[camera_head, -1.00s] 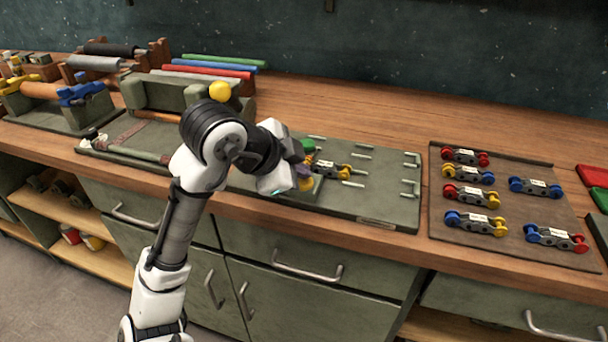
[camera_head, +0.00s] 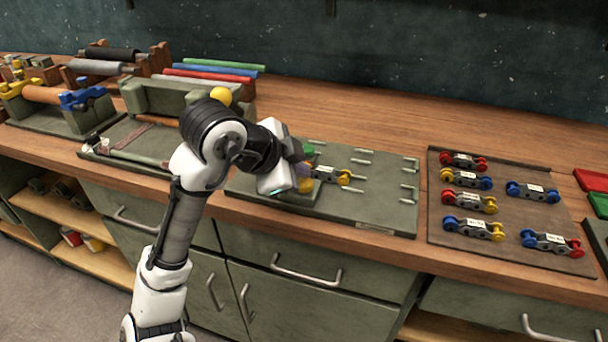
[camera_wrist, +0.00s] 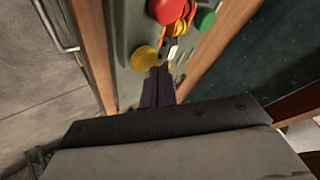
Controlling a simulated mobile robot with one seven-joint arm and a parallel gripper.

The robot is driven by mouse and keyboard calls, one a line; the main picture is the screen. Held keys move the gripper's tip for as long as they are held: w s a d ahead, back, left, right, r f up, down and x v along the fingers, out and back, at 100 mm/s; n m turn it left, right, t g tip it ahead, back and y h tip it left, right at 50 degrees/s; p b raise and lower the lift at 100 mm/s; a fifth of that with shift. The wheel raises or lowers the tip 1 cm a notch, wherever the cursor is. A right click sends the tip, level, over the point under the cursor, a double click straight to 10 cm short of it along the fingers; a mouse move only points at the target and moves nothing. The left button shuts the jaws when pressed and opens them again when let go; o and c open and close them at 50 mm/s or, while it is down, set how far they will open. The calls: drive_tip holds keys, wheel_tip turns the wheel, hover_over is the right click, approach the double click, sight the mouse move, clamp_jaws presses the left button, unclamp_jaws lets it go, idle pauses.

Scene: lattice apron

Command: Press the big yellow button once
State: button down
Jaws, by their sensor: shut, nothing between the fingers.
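The big yellow button (camera_wrist: 144,58) is a round dome on the grey-green board in the wrist view. In the head view only part of it (camera_head: 305,186) shows, beside and under my gripper (camera_head: 302,172). My gripper (camera_wrist: 159,75) is shut and empty. In the wrist view its dark purple fingertips are close beside the yellow button, on its right. I cannot tell whether they touch it or how high they are above the board.
A red button (camera_wrist: 168,10) and a green button (camera_wrist: 204,20) are near the yellow one. A yellow-ended link (camera_head: 331,174) lies on the pegged board (camera_head: 380,210). A tray (camera_head: 500,205) of several links is to the right. A yellow ball knob (camera_head: 221,96) stands behind my arm.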

drive_tip(key=shift+r, duration=0.35)
wheel_tip(320, 180, up, 5)
drive_tip(key=p, duration=0.4)
drive_tip(key=shift+r, duration=0.1)
idle(0.7)
